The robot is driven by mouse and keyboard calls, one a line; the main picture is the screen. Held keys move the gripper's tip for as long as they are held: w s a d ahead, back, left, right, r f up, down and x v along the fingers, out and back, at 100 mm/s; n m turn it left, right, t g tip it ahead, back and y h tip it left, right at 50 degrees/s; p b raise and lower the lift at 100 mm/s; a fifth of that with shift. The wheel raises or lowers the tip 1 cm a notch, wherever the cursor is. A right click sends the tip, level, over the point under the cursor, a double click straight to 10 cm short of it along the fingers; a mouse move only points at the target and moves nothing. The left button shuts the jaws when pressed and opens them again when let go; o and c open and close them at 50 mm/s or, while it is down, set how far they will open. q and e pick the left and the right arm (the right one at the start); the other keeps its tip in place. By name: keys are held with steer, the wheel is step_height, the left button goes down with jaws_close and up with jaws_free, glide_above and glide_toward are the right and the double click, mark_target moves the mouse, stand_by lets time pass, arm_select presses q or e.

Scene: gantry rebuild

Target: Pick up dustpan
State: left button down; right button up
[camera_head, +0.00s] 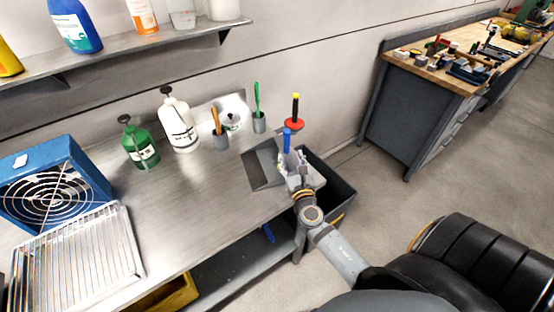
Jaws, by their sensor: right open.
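A flat dark grey piece (258,170), which looks like the dustpan, lies at the right end of the metal counter. Part of it is hidden behind my right gripper, and I cannot tell how it joins the blue upright handle (287,141) beside it. My right gripper (291,157) is open over the counter's right end, close to the blue handle. I cannot tell whether it touches the handle. My left gripper is not in view.
The counter (195,205) holds a green bottle (140,150), a white pump bottle (180,127), brush holders, a wire rack (75,265) and a blue fan box (40,185). A red disc with a yellow-tipped handle (294,124) stands behind. A dark bin (335,195) sits right.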

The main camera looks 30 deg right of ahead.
mark_target(287, 141)
steer(key=x, duration=0.4)
steer(key=shift+w+p, duration=0.25)
steer(key=shift+p, duration=0.05)
steer(key=x, duration=0.5)
steer(key=shift+d+f+p, duration=0.1)
steer(key=shift+d+p, duration=0.25)
steer(key=shift+p, duration=0.05)
steer(key=shift+s, duration=0.15)
steer(key=shift+c, duration=1.2)
jaws_close()
